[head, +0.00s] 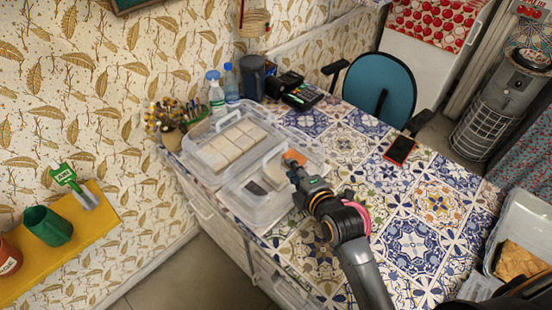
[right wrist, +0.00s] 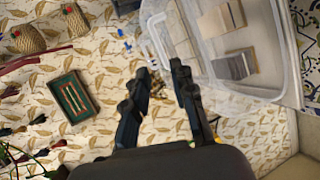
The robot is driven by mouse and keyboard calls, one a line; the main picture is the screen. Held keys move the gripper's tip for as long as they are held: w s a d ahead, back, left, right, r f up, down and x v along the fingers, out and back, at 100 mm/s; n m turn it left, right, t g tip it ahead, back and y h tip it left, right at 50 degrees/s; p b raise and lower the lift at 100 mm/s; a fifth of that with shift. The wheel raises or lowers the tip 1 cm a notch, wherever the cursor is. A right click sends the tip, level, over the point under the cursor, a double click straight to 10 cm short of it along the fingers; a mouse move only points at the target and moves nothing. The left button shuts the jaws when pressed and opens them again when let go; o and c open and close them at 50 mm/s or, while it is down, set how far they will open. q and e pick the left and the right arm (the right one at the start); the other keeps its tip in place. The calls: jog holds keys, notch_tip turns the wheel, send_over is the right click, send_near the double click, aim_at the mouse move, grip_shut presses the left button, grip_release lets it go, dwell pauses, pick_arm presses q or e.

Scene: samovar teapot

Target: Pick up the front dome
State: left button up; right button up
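The front dome (head: 250,207) is a clear plastic cover on the tiled table, nearest the table's front left edge. Pale blocks and a grey one show through it, and it has a pale handle on top. A clear cover (right wrist: 284,92) also shows at the right of the right wrist view; I cannot tell for certain which dome it is. My right gripper (head: 289,163) is at the front dome's right side in the head view. Its fingers (right wrist: 160,68) are apart with nothing seen between them. Contact with the dome cannot be told. My left gripper is not in view.
A second clear dome (head: 191,141) over pale blocks stands right behind. Bottles (head: 216,95), a dark jug (head: 252,78) and a card terminal (head: 303,96) stand at the back. A red-edged phone (head: 400,150) lies at right. The tiled table (head: 436,205) is mostly clear there.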

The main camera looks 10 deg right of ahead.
aim_at(277, 152)
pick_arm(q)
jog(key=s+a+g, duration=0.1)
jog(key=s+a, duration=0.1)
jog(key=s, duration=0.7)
pick_arm(e)
jog(key=x, duration=0.4)
jog(key=shift+a, duration=0.15)
jog(key=p+x, duration=0.1)
jog(key=x, duration=0.1)
jog(key=shift+w, duration=0.35)
jog(key=p+x, duration=0.1)
jog(key=x, duration=0.2)
jog(key=shift+w+f, duration=0.25)
jog(key=shift+w, duration=0.05)
grip_shut()
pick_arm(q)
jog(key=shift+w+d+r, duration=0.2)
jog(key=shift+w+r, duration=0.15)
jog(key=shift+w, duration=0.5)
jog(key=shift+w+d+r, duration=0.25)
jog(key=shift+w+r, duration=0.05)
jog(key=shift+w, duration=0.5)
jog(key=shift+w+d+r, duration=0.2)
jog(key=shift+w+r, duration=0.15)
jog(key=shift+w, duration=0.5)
